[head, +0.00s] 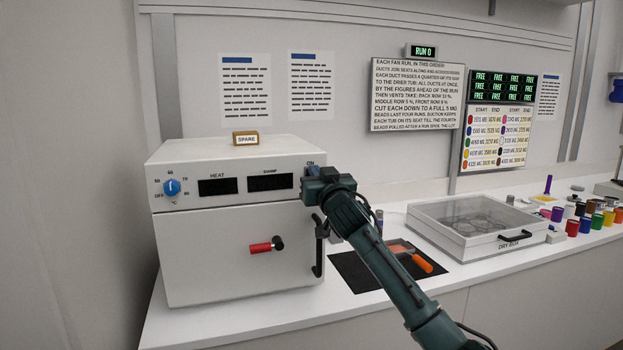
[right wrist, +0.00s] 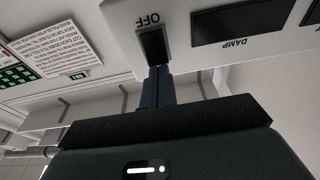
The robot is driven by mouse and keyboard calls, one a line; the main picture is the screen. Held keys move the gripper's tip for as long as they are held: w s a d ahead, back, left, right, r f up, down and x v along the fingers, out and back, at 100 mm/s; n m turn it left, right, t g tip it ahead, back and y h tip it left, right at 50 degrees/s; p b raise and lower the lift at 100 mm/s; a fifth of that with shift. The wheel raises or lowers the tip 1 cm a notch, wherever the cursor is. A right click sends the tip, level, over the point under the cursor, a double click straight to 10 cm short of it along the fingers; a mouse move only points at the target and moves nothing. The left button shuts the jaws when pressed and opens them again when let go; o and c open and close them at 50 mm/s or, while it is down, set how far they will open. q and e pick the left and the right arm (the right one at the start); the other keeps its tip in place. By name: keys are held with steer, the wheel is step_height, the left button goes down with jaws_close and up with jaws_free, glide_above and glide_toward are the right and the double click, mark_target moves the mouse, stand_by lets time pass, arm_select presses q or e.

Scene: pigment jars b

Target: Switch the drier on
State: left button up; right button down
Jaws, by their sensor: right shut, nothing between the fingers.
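The drier (head: 230,235) is a white box at the left of the counter in the head view. Its HEAT (head: 218,186) and DAMP (head: 270,181) displays are dark. A black rocker switch (right wrist: 153,45) shows in the right wrist view, with OFF printed at one end. ON is printed at the other end in the head view; my gripper hides most of the switch there. My right gripper (head: 313,173) is shut and empty. Its fingertips (right wrist: 158,72) are at the ON end of the switch; I cannot tell whether they touch. My left gripper is not in view.
A blue dial (head: 172,187), a red-handled knob (head: 262,247) and a black door handle (head: 318,247) stick out of the drier's front. A dark mat (head: 352,272) with an orange-handled tool lies to the right, then a lidded dry box (head: 480,240) and several coloured jars.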

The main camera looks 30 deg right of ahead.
steer(key=shift+w, duration=0.3)
steer(key=shift+s, duration=0.1)
steer(key=shift+r+v, duration=0.2)
steer(key=shift+v, duration=0.75)
steer(key=shift+r+v, duration=0.15)
steer(key=shift+v, duration=0.75)
steer(key=b+v, duration=0.3)
steer(key=v, duration=1)
steer(key=shift+s+f, duration=0.1)
